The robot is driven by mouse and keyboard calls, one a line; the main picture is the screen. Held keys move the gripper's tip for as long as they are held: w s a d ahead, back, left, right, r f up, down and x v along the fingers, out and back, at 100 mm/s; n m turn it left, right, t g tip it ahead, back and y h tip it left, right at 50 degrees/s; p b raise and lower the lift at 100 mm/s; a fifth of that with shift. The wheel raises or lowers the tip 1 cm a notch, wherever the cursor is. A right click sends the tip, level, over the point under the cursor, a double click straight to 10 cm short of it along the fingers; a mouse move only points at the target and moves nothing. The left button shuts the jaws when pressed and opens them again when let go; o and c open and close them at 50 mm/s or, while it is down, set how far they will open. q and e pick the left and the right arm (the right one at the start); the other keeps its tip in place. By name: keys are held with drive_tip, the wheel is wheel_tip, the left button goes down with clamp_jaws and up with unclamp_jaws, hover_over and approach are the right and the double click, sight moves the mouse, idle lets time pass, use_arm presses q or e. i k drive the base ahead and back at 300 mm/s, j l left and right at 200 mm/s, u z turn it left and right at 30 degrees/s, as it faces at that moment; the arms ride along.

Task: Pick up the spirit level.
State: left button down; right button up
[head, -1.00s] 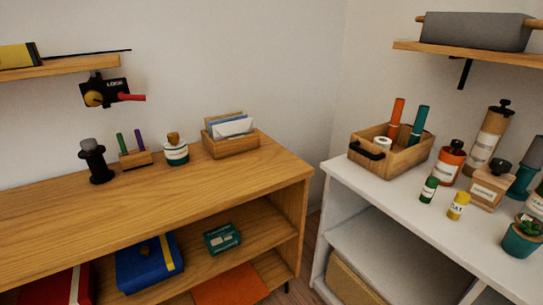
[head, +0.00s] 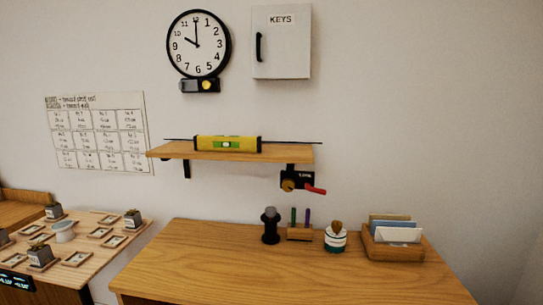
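The spirit level (head: 228,143) is yellow with black ends and a green vial window at its middle. It lies lengthwise on a narrow wooden wall shelf (head: 180,152), below the clock. A thin dark rod lies along the shelf and sticks out past both ends of the level. Neither of my grippers shows in the head view.
A wooden cabinet (head: 200,262) stands below the shelf. On it are a black stamp-like object (head: 270,226), a pen block (head: 299,234), a jar (head: 335,238) and a letter holder (head: 393,250). A lockout device (head: 297,181) hangs under the shelf's right end. A plant table (head: 75,275) is at left.

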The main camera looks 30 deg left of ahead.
sight(202, 144)
drive_tip(key=k+l+u, duration=0.15)
drive_tip(key=u, duration=1.25)
